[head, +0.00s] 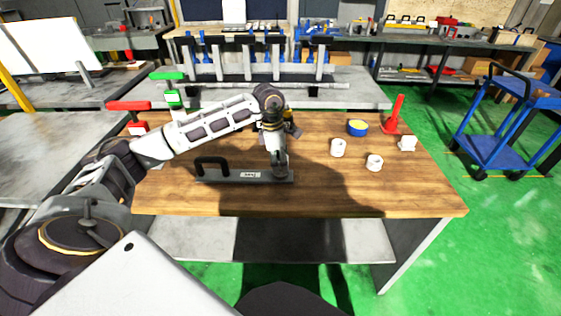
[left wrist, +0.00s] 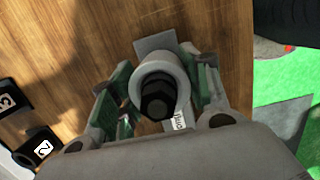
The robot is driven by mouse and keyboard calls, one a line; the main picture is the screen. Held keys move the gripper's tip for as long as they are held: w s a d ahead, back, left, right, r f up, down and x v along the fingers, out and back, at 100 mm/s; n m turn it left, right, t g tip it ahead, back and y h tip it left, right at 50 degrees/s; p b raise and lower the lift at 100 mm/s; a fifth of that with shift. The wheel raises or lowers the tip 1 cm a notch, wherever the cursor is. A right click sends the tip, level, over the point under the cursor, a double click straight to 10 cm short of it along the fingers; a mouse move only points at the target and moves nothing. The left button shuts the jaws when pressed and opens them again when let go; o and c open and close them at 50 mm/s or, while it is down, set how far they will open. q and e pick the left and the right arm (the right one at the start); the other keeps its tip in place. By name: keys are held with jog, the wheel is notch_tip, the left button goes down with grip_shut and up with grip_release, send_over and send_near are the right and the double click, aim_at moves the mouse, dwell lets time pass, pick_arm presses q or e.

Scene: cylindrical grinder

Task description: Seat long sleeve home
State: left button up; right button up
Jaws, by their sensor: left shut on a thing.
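A grey plate (head: 262,178) with a black handle (head: 211,162) lies on the wooden table. My left gripper (head: 281,168) points down over the plate's right end. In the left wrist view its green-padded fingers (left wrist: 160,92) are shut on a pale grey sleeve (left wrist: 146,75), one on each side. A black hexagonal post tip (left wrist: 157,98) shows inside the sleeve's ring, so the sleeve appears to be around the post. The sleeve's lower end is hidden, and I cannot tell whether it touches the plate. My right gripper is not in view.
On the table's right are white cylindrical parts (head: 338,148) (head: 374,163), a small white piece (head: 407,144), a blue-and-yellow round item (head: 357,127) and a red upright piece (head: 393,118). Black numbered blocks (left wrist: 36,148) show in the left wrist view. The table's front is clear.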

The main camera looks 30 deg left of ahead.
pick_arm(q)
jog(key=o, duration=1.3)
jog(key=shift+r, duration=0.1)
notch_tip(320, 180, up, 12)
jog(key=s+a, duration=0.1)
jog(key=shift+a, duration=0.25)
jog(key=shift+f, duration=0.25)
dwell(0.4)
